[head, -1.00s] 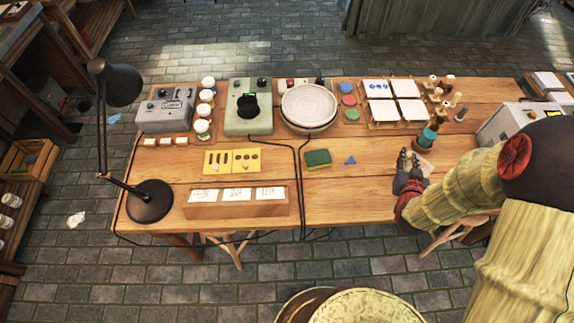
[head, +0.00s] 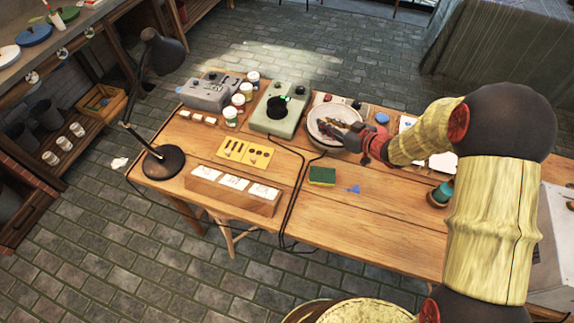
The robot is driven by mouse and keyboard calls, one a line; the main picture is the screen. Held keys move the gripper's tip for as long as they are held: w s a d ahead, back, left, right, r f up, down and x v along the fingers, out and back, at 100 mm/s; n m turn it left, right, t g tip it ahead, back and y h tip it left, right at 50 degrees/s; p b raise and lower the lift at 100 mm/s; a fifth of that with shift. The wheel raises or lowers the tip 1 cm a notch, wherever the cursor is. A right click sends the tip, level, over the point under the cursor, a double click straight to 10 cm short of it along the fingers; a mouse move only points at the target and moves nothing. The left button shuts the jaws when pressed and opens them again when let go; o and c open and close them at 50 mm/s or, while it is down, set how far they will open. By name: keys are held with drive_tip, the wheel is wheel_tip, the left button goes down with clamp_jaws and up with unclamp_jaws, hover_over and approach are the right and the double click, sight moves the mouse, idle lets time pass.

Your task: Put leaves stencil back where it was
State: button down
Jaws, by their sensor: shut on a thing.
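My gripper (head: 352,136) is shut on a small, thin yellow-brown piece, which I take to be the leaves stencil (head: 331,127). Its cut-outs are too small to make out. From this view the gripper and the piece overlap the pale round plate (head: 318,114); I cannot tell whether they touch it. Two yellow stencils, one with bar-shaped cut-outs (head: 230,149) and one with round ones (head: 257,157), lie side by side left of centre on the wooden table.
A green-yellow sponge (head: 322,176) and a small blue piece (head: 354,189) lie in front of the plate. A wooden holder with white cards (head: 233,200) stands at the front left. A green device (head: 277,113) and a black lamp (head: 163,160) stand nearby.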

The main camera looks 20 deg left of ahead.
drive_tip(key=s+a+f+n+b, duration=0.1)
drive_tip(key=s+a+f, duration=0.2)
drive_tip(key=a, duration=0.1)
drive_tip(key=s+a+f+g+y+b, duration=0.1)
drive_tip(key=s+a+f+b, duration=0.1)
drive_tip(key=s+a+f, duration=0.1)
drive_tip(key=s+a+f+n+g+b, duration=0.1)
drive_tip(key=s+a+f+b, duration=0.1)
drive_tip(key=a, duration=0.4)
drive_tip(key=shift+s+f+n, duration=0.15)
drive_tip(key=shift+s+f, duration=0.15)
drive_tip(key=shift+f, duration=0.3)
drive_tip(key=shift+s+f+n, duration=0.15)
drive_tip(key=shift+s+f, duration=0.15)
drive_tip(key=shift+f, duration=0.25)
drive_tip(key=shift+s+a+f+b, duration=0.1)
drive_tip(key=shift+f+b, duration=0.1)
drive_tip(key=shift+b, duration=0.1)
drive_tip(key=shift+s+a+f+y+b, duration=0.15)
drive_tip(key=shift+f+b, duration=0.35)
drive_tip(key=shift+f, duration=0.4)
drive_tip(key=shift+a+f+y+b, duration=0.15)
drive_tip(key=shift+f+b, duration=0.3)
drive_tip(key=shift+f, duration=0.4)
drive_tip(key=shift+d, duration=0.1)
drive_tip(key=shift+f, duration=0.4)
drive_tip(key=shift+f, duration=0.1)
drive_tip(key=c, duration=1.8)
unclamp_jaws()
